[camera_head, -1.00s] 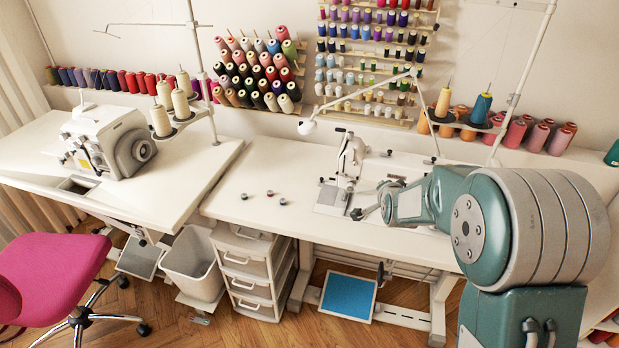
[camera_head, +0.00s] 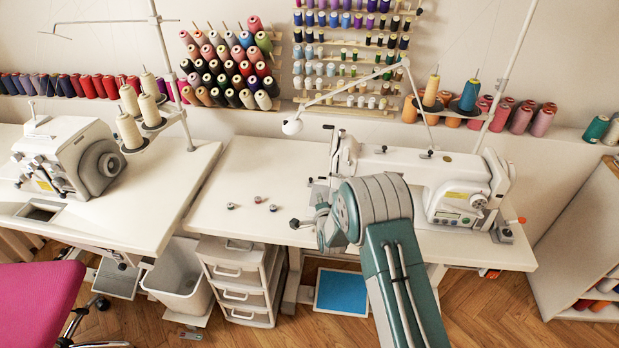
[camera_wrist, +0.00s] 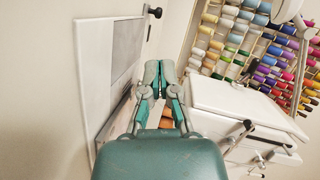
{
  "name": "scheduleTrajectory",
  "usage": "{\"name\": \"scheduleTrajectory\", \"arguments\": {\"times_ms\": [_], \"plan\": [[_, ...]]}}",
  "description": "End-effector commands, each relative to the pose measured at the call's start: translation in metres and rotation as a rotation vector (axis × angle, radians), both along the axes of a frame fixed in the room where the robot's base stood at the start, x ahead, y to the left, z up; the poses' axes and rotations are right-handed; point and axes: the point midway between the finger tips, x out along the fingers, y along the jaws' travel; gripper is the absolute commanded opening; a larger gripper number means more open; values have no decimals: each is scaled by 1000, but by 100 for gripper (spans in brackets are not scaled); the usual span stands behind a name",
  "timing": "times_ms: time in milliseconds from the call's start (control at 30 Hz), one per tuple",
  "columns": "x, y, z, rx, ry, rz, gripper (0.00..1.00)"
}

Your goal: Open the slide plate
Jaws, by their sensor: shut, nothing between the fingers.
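A flat grey metal plate (camera_wrist: 126,48), which looks like the slide plate, lies within the white machine bed (camera_wrist: 96,65) at the upper left of the wrist view. My gripper (camera_wrist: 160,72) is shut and empty in the middle of that view, beside the plate. Its green fingers hide part of the bed. A small black knob (camera_wrist: 155,12) stands near the plate's far end. In the head view my gripper (camera_head: 322,208) is at the left end of the white sewing machine (camera_head: 440,178), low over the table, and hides most of the bed there.
Several small bobbins (camera_head: 252,203) lie on the white table (camera_head: 225,230) left of my gripper. A lamp head (camera_head: 292,127) hangs behind. A serger (camera_head: 75,160) stands on the left table. Thread racks (camera_head: 345,60) line the wall.

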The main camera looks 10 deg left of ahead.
Motion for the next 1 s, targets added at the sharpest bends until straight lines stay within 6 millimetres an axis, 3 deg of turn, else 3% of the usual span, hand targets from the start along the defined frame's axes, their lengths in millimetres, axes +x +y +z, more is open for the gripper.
{"name": "scheduleTrajectory", "arguments": {"times_ms": [167, 700, 1000], "plan": [[4, 0, -5, 16, -7, -2, 0], [70, 21, -20, 11, -6, -1, 0], [92, 25, -24, 12, -5, -1, 0]]}}
